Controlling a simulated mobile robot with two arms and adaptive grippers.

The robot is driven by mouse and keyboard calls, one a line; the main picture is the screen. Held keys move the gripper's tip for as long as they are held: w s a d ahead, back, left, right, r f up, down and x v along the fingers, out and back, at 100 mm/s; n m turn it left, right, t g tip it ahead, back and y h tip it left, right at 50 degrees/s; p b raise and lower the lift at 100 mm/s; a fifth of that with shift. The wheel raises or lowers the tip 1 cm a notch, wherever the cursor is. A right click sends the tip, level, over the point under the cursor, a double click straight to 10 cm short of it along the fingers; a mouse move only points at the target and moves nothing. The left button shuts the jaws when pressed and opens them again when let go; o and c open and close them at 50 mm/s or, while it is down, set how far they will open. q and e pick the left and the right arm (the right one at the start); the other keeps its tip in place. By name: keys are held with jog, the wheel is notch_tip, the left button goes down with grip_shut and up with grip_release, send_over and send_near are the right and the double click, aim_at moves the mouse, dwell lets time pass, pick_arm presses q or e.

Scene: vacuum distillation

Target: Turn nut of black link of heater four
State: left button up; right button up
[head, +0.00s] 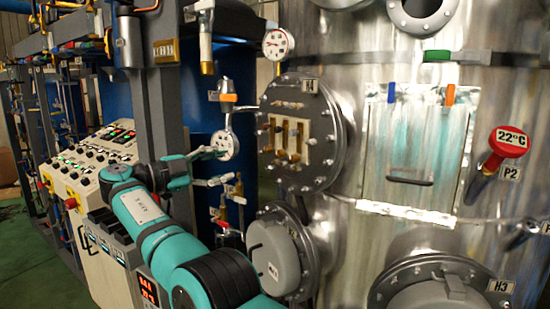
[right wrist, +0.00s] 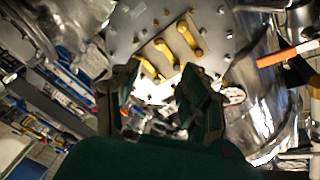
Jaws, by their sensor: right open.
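A round heater flange (head: 275,155) with bolts around its rim is on the steel tank, right of my right gripper in the head view. Its tag (head: 310,86) is too small to read fully. On its pale plate sit yellow links (head: 284,140) with nuts; they also show in the right wrist view as yellow links (right wrist: 180,45) beyond the fingertips. I cannot make out a black link clearly. My right gripper (head: 227,166) is open and empty, left of the flange and apart from it. Its dark fingers (right wrist: 160,85) spread apart in the right wrist view. My left gripper is not in view.
A gauge (head: 222,145) is close behind my right gripper, with another gauge (head: 277,43) above. A grey cover (head: 272,258) juts out below the flange. A control panel (head: 95,160) stands left.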

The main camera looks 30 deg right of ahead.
aim_at(276, 155)
jog(key=d+p, duration=0.1)
jog(key=d, duration=0.4)
jog(key=d+p, duration=0.2)
jog(key=d, duration=0.2)
jog(key=d+p, duration=0.1)
jog(key=d, duration=0.4)
jog(key=shift+w+d+r+p, duration=0.1)
jog(key=shift+w+d+p, duration=0.15)
jog(key=shift+d+p, duration=0.05)
jog(key=shift+d, duration=0.65)
jog(key=shift+c, duration=0.4)
grip_shut()
